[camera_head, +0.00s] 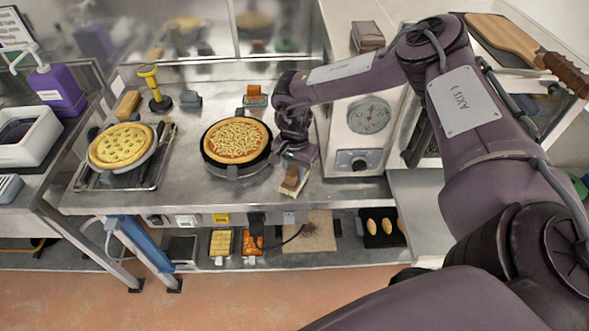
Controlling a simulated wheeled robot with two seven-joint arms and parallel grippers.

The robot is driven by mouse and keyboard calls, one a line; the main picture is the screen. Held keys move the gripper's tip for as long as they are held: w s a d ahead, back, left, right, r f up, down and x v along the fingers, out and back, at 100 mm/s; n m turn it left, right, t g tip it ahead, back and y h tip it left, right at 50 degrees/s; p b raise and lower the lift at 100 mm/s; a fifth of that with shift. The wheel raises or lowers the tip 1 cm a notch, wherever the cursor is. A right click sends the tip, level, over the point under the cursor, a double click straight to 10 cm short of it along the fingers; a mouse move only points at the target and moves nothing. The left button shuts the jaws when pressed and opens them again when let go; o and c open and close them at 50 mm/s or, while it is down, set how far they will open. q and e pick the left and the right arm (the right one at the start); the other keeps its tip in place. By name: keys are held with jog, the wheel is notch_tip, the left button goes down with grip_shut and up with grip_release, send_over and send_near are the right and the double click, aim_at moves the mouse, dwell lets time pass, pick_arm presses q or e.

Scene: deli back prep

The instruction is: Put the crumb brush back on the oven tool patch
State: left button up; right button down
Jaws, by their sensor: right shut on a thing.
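My right gripper (294,163) reaches in from the right and points down over the steel counter (225,195), just left of the white dial unit. It is shut on the crumb brush (291,180), a small brown block with a pale lower edge. The brush is tilted and low, close to the counter; I cannot tell if it touches. The gripper hides its upper part. I cannot make out the oven tool patch for certain. My left gripper is not in view.
A pizza in a dark pan (236,142) stands close left of the gripper. The white dial unit (362,140) stands close right. Further left are another pizza (122,146) on a tray and a yellow-handled tool (151,80). The counter's front strip is clear.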

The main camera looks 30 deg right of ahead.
jog(key=shift+f+b, duration=0.3)
jog(key=shift+f, duration=0.3)
dwell(0.3)
jog(key=c, duration=1)
grip_release()
jog(key=shift+r, duration=0.1)
jog(key=shift+r+p, duration=3.75)
jog(key=shift+r, duration=0.2)
